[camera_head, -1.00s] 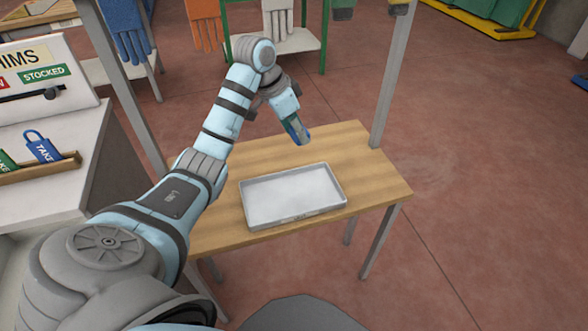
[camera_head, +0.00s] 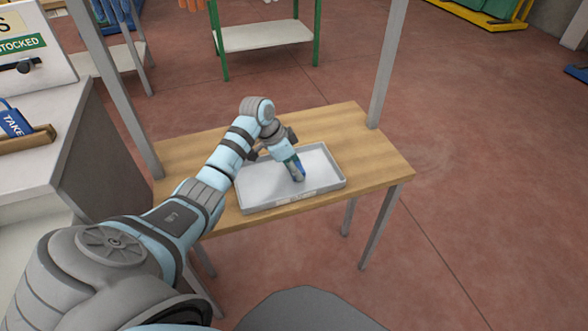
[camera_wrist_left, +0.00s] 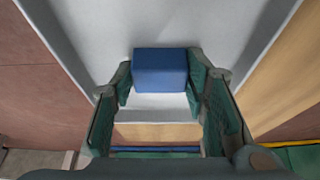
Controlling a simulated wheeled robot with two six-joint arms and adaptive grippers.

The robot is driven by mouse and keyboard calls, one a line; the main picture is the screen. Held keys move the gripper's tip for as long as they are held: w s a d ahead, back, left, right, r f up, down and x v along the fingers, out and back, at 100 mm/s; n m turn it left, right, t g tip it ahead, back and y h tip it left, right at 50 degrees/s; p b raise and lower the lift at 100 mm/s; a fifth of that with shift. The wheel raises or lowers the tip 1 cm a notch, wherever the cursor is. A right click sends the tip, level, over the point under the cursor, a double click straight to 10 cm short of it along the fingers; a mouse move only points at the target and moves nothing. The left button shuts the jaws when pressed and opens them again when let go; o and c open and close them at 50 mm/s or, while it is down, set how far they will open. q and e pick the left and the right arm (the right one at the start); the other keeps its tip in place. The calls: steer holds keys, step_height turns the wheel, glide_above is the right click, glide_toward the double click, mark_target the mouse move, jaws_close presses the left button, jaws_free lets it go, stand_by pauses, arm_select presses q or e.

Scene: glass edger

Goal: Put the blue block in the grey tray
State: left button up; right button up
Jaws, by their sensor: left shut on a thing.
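The grey tray (camera_head: 325,183) lies on the wooden table in the head view. Its bare floor and walls also show in the left wrist view (camera_wrist_left: 95,25). My left gripper (camera_head: 297,172) is over the tray, pointing down. In the left wrist view the gripper (camera_wrist_left: 160,85) has the blue block (camera_wrist_left: 160,68) between its two green-padded fingers and is shut on it. In the head view only a small blue part of the block (camera_head: 299,178) shows at the fingertips. I cannot tell whether the block touches the tray floor. My right gripper is not in view.
The wooden table (camera_head: 375,150) has free room around the tray. Grey posts (camera_head: 388,70) rise at its back corners. A green-legged shelf (camera_head: 265,36) stands behind.

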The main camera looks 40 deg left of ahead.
arm_select(q)
steer(key=shift+r, duration=0.1)
steer(key=o, duration=1.1)
steer(key=shift+c, duration=0.2)
steer(key=p+v, duration=0.3)
steer(key=v, duration=0.9)
steer(key=shift+p, duration=0.35)
steer(key=shift+s+r, duration=0.1)
